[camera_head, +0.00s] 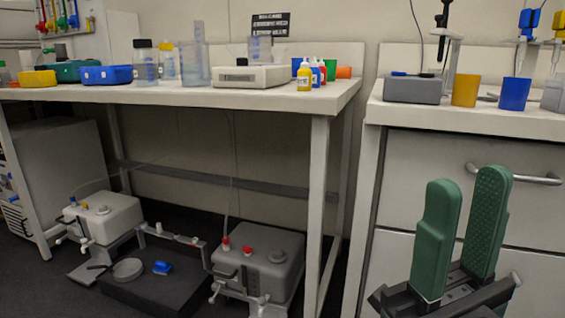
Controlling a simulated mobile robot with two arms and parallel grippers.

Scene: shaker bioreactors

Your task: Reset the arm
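My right gripper (462,232) shows at the lower right of the head view. It has two green padded fingers pointing up on a dark mount. There is a gap between the fingers and nothing is held in it. It stands in front of the white drawer cabinet, apart from any object. My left gripper does not show in this view.
A white bench (180,96) carries bottles, a scale (250,76) and small dropper bottles. The right counter (470,116) holds an orange cup (466,90) and a blue cup (514,94). A drawer handle (515,176) sticks out.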

